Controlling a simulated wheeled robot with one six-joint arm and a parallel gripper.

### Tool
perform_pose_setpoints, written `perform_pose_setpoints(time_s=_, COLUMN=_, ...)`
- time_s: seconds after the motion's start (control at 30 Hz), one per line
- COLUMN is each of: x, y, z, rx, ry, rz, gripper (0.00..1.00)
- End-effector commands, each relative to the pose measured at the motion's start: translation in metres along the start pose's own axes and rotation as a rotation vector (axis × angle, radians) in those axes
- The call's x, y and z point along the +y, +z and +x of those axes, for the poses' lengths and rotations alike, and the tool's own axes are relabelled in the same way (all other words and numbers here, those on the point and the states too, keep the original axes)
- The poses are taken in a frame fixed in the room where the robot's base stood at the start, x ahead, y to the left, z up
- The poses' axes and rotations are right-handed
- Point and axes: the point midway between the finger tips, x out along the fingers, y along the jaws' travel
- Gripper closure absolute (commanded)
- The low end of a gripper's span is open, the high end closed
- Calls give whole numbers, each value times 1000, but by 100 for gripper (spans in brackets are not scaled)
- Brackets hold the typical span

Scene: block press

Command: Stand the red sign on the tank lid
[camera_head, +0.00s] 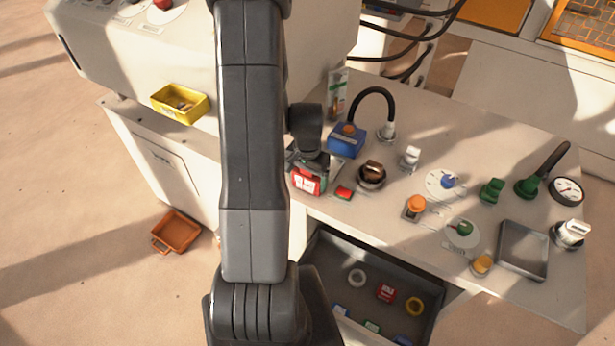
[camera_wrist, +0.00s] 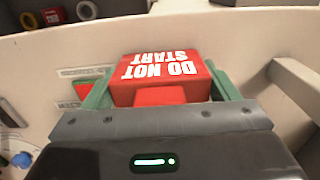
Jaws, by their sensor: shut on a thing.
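The red sign (camera_head: 306,182) is in my gripper (camera_head: 309,173), above the left part of the worktop. In the wrist view the red sign (camera_wrist: 160,80) reads DO NOT START, upside down in the picture. The green fingers of my gripper (camera_wrist: 160,98) close on it from both sides. A blue box (camera_head: 345,141) with an orange cap stands behind and to the right of my gripper. A dark round fitting (camera_head: 371,176) with a brown top stands to the right. I cannot tell which of these is the tank lid.
A red switch (camera_head: 343,193) sits close beside my gripper. A black hose (camera_head: 373,91) arches behind. Several knobs, dials and a grey tray (camera_head: 523,250) fill the right. An open drawer (camera_head: 324,247) holds another red block (camera_head: 386,292) and rings. A yellow bin (camera_head: 180,103) is left.

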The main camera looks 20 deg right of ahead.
Motion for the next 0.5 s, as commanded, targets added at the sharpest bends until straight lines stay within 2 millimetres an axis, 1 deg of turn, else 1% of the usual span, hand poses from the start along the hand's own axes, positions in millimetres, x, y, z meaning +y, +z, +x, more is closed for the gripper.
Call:
perform_pose_setpoints(time_s=0.1, x=0, y=0, z=4, rx=0, ry=0, rz=0, gripper=42)
perform_pose_setpoints(time_s=0.13, x=0, y=0, z=3, rx=0, ry=0, rz=0, gripper=15)
perform_pose_setpoints(time_s=0.2, x=0, y=0, z=3, rx=0, ry=0, rz=0, gripper=1)
perform_pose_setpoints(time_s=0.5, x=0, y=0, z=0, rx=0, ry=0, rz=0, gripper=0)
